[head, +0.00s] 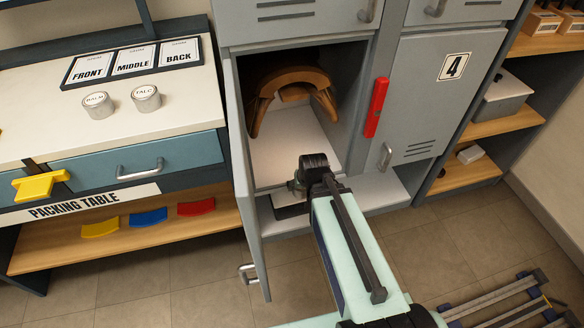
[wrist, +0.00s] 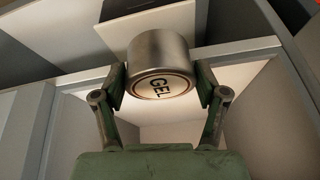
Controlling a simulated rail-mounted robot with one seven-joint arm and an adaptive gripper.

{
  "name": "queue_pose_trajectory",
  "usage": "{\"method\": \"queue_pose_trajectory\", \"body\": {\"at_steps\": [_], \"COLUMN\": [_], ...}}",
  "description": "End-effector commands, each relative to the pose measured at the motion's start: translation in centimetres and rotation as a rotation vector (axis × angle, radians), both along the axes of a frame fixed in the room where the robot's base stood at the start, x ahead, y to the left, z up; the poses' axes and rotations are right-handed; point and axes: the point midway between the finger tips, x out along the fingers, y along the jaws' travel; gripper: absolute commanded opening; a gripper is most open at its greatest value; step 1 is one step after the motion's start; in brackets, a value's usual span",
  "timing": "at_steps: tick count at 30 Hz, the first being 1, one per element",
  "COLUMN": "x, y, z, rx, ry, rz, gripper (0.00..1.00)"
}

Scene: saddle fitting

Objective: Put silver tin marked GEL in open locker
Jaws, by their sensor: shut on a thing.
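The silver tin marked GEL (wrist: 158,50) is between the two fingers of my gripper (wrist: 160,82) in the wrist view. Its lettered round face points toward the camera. In the head view my gripper (head: 302,184) is at the front edge of the open locker (head: 290,155). The tin cannot be made out there, hidden by my arm and gripper. The locker's door (head: 247,190) stands swung out to the left. Inside, a brown wooden saddle-shaped piece (head: 292,78) sits at the back, with bare pale floor in front of it.
Tins marked BALM (head: 98,104) and TALC (head: 146,98) stand on the packing table (head: 190,100) at left. Right of the opening is shut locker 4 (head: 430,90), with a red bar (head: 377,107) on the post between. A lower ledge (head: 375,193) runs below the locker.

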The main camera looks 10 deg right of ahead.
Motion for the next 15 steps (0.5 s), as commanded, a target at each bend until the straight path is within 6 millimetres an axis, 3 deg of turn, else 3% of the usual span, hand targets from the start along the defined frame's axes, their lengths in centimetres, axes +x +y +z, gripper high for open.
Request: {"method": "queue_pose_trajectory", "body": {"at_steps": [1, 12, 15], "x": [0.2, 7.7, 8.7], "y": [0.0, 0.4, 0.5], "z": [-0.6, -0.1, 0.0], "rx": [0.0, 0.0, 0.0], "ry": [-0.004, -0.001, -0.001], "rz": [0.0, 0.0, -0.001], "gripper": [0.24, 0.24, 0.24]}}
